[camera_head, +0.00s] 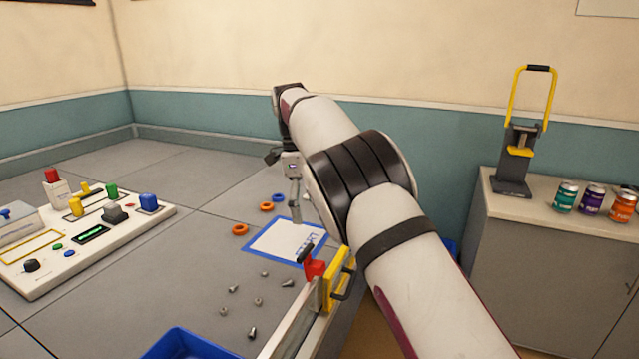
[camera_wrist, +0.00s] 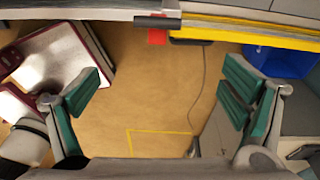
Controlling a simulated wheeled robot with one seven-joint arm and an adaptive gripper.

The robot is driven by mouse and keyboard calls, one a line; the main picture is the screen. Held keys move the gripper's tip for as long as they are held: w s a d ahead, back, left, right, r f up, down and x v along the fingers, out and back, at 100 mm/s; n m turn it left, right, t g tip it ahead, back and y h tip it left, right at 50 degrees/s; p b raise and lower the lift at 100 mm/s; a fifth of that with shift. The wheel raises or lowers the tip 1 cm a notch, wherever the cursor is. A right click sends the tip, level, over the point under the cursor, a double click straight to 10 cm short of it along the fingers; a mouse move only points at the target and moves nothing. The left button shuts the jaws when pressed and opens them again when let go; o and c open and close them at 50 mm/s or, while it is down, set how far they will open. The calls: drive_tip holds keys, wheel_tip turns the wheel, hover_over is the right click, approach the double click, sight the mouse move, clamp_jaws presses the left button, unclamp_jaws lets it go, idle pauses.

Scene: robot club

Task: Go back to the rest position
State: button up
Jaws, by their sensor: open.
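Nothing is between the fingers. Beneath them is the brown floor (camera_wrist: 150,110) with a yellow line.
A panel of colored blocks (camera_head: 100,225) lies at left. Several rings (camera_head: 240,230), a blue-edged sheet (camera_head: 262,252), loose bolts (camera_head: 252,333) and a blue bin (camera_head: 185,343) are on the table. A yellow-and-red clamp (camera_head: 335,280) sits at its edge. Cans (camera_head: 592,198) and a yellow-handled press (camera_head: 515,165) stand on a cabinet.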

drive_tip(key=s+d+r+n+y, duration=0.2)
drive_tip(key=s+d+r+n, duration=0.25)
drive_tip(key=d+r, duration=0.6)
drive_tip(key=s+d+r+n, duration=0.3)
drive_tip(key=s+d, duration=0.2)
drive_tip(key=s, duration=0.2)
drive_tip(key=s+d+r+n, duration=0.2)
drive_tip(key=s+d, duration=0.3)
drive_tip(key=s, duration=0.3)
drive_tip(key=s+d+f+n+t, duration=0.15)
drive_tip(key=s+f+n, duration=0.25)
drive_tip(key=s, duration=0.5)
drive_tip(key=s+d+f+n, duration=0.2)
drive_tip(key=s+f+n, duration=0.15)
drive_tip(key=s, duration=0.55)
drive_tip(key=s+d+f+n+t, duration=0.1)
drive_tip(key=s+d+f+n, duration=0.2)
drive_tip(key=s, duration=0.7)
wheel_tip(320, 180, up, 14)
drive_tip(key=n+t+p, duration=0.1)
drive_tip(key=t+p, duration=0.1)
drive_tip(key=p, duration=1)
drive_tip(key=shift+a+p, duration=0.4)
drive_tip(key=shift+t, duration=0.25)
